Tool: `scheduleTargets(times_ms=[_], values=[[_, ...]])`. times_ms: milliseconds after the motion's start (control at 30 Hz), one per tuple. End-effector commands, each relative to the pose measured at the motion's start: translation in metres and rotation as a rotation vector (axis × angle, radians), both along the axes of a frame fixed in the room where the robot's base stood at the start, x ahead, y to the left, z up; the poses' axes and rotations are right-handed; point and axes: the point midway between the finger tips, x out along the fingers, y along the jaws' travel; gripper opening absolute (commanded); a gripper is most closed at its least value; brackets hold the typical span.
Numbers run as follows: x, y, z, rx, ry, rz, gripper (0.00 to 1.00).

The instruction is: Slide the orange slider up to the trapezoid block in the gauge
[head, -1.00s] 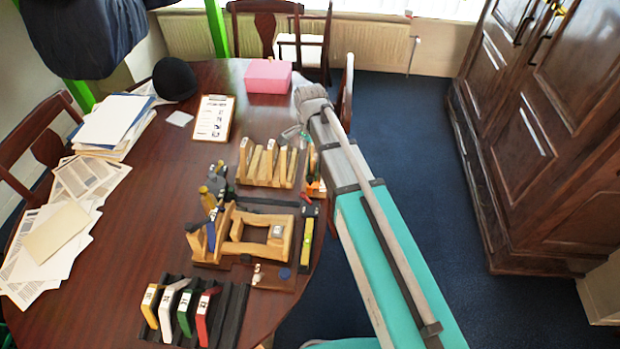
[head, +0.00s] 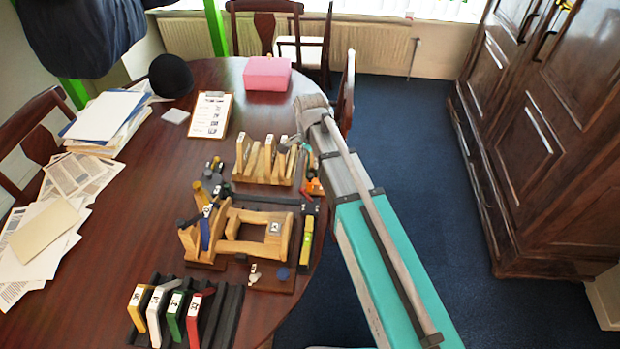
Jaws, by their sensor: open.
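A small orange piece (head: 314,186), which looks like the orange slider, sits at the right end of the wooden slotted rack, near the table's right edge. It is small and partly covered by darker parts around it. My gripper (head: 290,143) is open, above the rack's back right corner and a little behind the orange piece, apart from it. My arm comes in from the lower right. I cannot clearly make out the gauge or the trapezoid block among the small parts there.
The wooden slotted rack (head: 245,178) and a wooden frame (head: 232,247) stand on the table (head: 110,235). A black rack with coloured cards (head: 232,318) is in front. A yellow level (head: 307,240) lies at the right. A pink box (head: 267,74) and a clipboard (head: 210,113) are behind.

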Motion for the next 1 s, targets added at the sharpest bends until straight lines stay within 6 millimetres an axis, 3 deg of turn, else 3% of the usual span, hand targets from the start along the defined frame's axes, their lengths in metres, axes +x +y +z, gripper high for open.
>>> scheduleTargets(times_ms=[600, 1000], values=[[0.0, 0.0, -0.05, 0.0, 0.0, 0.0, 0.68], [0.0, 0.0, -0.07, 0.0, 0.0, 0.0, 0.68]])
